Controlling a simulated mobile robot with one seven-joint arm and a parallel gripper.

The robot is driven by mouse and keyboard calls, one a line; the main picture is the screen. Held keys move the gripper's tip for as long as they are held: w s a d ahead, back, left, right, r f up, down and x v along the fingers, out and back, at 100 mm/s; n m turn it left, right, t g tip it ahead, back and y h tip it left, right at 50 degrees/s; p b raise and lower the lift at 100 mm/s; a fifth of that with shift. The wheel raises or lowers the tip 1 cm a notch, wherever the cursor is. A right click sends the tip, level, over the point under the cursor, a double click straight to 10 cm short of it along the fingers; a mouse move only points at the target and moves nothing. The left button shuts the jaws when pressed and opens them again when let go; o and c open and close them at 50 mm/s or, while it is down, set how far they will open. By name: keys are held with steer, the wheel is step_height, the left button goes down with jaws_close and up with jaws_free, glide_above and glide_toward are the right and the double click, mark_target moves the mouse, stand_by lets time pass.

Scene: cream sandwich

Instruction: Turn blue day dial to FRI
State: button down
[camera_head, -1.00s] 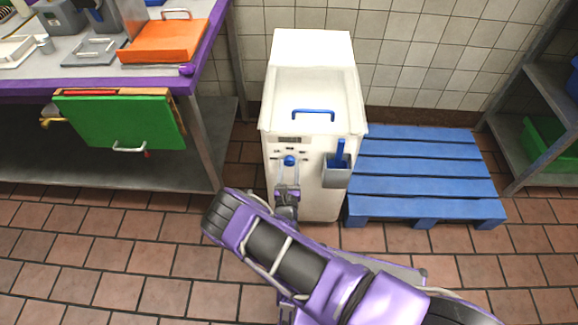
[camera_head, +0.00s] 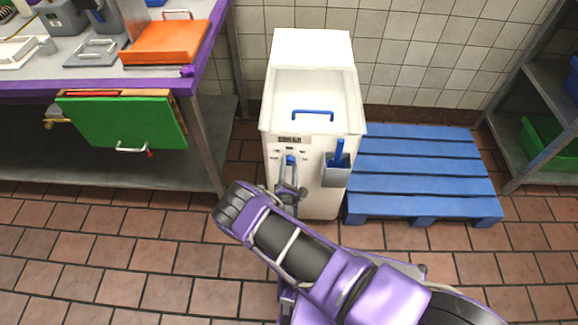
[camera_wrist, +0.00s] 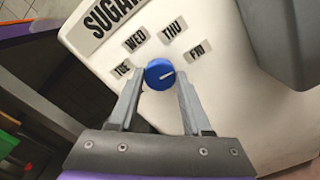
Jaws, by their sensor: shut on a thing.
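The dial's white mark points right and slightly up in the wrist view, on the FRI side. I cannot tell whether it lines up exactly with FRI. My gripper (camera_wrist: 161,76) is shut on the dial, one finger on each side. In the head view the dial (camera_head: 290,159) is partly hidden by my gripper (camera_head: 289,168).
A SUGAR label (camera_wrist: 111,20) is above the day labels. A grey holder (camera_head: 337,172) with a blue scoop (camera_head: 340,152) hangs on the bin's right side. A blue pallet (camera_head: 420,172) lies to the right. A purple-edged table (camera_head: 90,85) stands at the left.

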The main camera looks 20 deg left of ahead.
steer(key=shift+m, duration=0.3)
steer(key=shift+c, duration=1.7)
jaws_free()
steer(key=p+v, duration=0.1)
steer(key=v, duration=1.6)
steer(key=shift+s, duration=0.25)
steer(key=shift+w+a, duration=0.1)
